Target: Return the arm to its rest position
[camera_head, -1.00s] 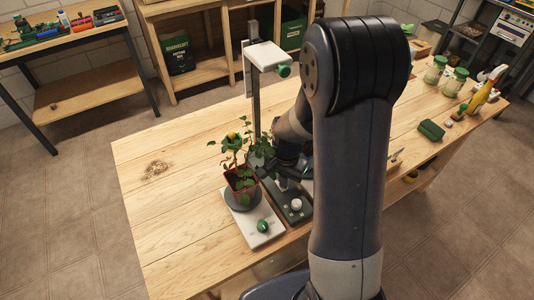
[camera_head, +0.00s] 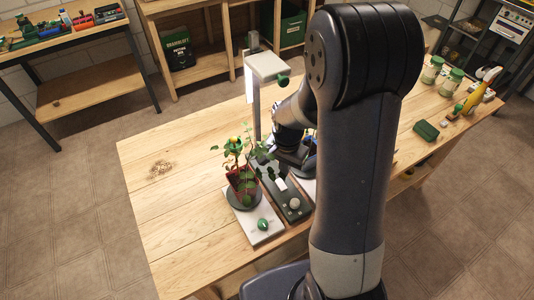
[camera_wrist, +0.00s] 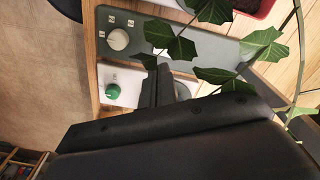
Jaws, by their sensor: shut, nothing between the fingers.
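My arm rises in front of the workbench (camera_head: 185,235) in the head view and hides part of it. My gripper (camera_wrist: 160,78) shows in the wrist view with its dark fingers together and nothing between them. In the head view the wrist is bent down behind the arm, right of the potted plant, and the fingertips are hard to make out. The leafy plant stands in a red pot (camera_head: 233,180) on a round dark plate. Some of its leaves (camera_wrist: 182,49) hang close to the fingers in the wrist view; I cannot tell whether they touch.
The plate belongs to a white device with a green knob (camera_head: 263,224). A dark green device with a pale knob (camera_head: 294,203) lies beside it. A post with a white head (camera_head: 266,66) stands behind. Jars (camera_head: 432,70) stand at the right.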

